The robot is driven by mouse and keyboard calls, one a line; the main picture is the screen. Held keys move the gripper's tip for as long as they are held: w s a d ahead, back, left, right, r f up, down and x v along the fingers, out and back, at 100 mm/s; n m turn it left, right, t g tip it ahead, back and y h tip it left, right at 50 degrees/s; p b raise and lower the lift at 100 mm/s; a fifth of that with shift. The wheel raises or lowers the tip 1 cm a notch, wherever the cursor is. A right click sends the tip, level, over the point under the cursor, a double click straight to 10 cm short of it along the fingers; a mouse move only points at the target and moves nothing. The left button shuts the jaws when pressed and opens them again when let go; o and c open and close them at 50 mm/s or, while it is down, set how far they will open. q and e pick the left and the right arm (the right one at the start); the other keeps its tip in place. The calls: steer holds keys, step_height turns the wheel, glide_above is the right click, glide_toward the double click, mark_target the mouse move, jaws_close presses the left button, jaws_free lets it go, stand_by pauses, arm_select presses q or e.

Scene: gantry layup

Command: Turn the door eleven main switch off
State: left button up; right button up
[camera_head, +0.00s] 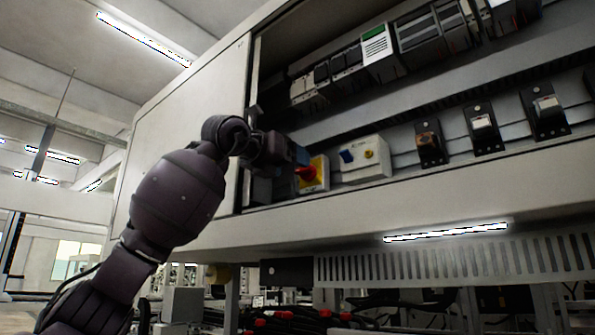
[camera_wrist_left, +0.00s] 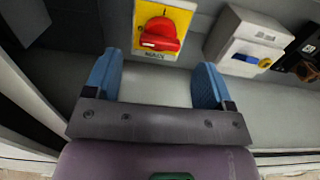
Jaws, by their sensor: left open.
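The main switch is a red rotary knob (camera_head: 307,173) on a yellow plate (camera_head: 321,171), low at the left end of the open cabinet. In the left wrist view the red knob (camera_wrist_left: 160,36) sits on its yellow plate (camera_wrist_left: 183,17), with its handle lying roughly crosswise. My left gripper (camera_head: 298,154) is at the cabinet opening, beside the switch. In the left wrist view its blue fingers (camera_wrist_left: 155,82) are spread apart with nothing between them, and the knob lies just beyond their tips. My right gripper is in neither view.
A white box with a blue part and a yellow knob (camera_head: 366,160) stands right of the switch. Several black-based devices (camera_head: 482,125) continue along that row. The cabinet's left edge (camera_head: 247,120) and lower lip (camera_head: 420,205) border the opening.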

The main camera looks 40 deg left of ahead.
arm_select(q)
steer(key=s, duration=0.6)
steer(key=shift+s+a+b, duration=0.25)
steer(key=shift+s+b, duration=0.05)
steer(key=shift+b, duration=0.1)
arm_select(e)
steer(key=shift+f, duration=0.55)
